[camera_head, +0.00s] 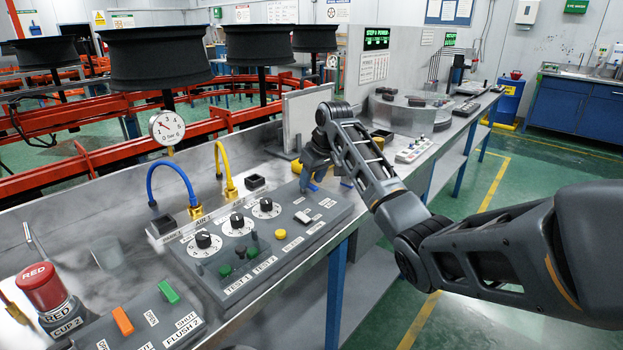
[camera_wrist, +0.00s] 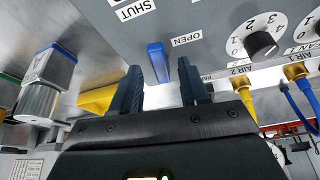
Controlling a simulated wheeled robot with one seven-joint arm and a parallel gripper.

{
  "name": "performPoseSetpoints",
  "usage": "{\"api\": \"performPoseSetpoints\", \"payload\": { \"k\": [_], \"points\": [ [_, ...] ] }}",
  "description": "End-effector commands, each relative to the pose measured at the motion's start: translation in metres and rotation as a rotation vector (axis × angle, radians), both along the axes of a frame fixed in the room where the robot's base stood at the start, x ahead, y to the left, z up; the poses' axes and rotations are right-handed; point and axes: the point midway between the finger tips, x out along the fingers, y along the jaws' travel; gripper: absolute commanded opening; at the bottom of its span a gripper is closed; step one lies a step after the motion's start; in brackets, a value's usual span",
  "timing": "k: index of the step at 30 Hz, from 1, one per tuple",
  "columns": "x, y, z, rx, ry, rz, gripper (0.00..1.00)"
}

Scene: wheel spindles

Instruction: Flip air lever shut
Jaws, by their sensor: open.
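The air lever (camera_wrist: 158,62) shows as a blue bar on the grey panel in the wrist view. The OPEN label (camera_wrist: 186,38) is beside it, and the SHUT label (camera_wrist: 135,9) is farther off at the top. My gripper (camera_wrist: 159,72) is open, with its two dark fingers pointing at the lever, one to each side of it in the picture. I cannot tell whether they touch it. In the head view my gripper (camera_head: 314,178) is low over the far right end of the test panel (camera_head: 235,262) and hides part of that area.
Dials, including one black knob (camera_head: 203,240), and small switches cover the panel left of my gripper. Yellow (camera_head: 229,172) and blue (camera_head: 165,182) hoses and a pressure gauge (camera_head: 167,127) stand behind. A yellow block (camera_wrist: 103,97) and a blue-topped metal part (camera_wrist: 48,75) lie left of my fingers.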

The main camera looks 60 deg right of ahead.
Motion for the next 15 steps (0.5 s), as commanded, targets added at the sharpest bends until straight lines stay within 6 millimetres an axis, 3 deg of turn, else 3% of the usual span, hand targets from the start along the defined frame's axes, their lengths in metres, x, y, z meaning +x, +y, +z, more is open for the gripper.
{"api": "performPoseSetpoints", "payload": {
  "k": [10, 15],
  "points": [
    [0.0021, -0.0008, -0.0059, 0.000, 0.000, 0.000, 0.45],
    [0.0020, -0.0008, -0.0058, 0.000, 0.000, 0.000, 0.30]
  ]
}}
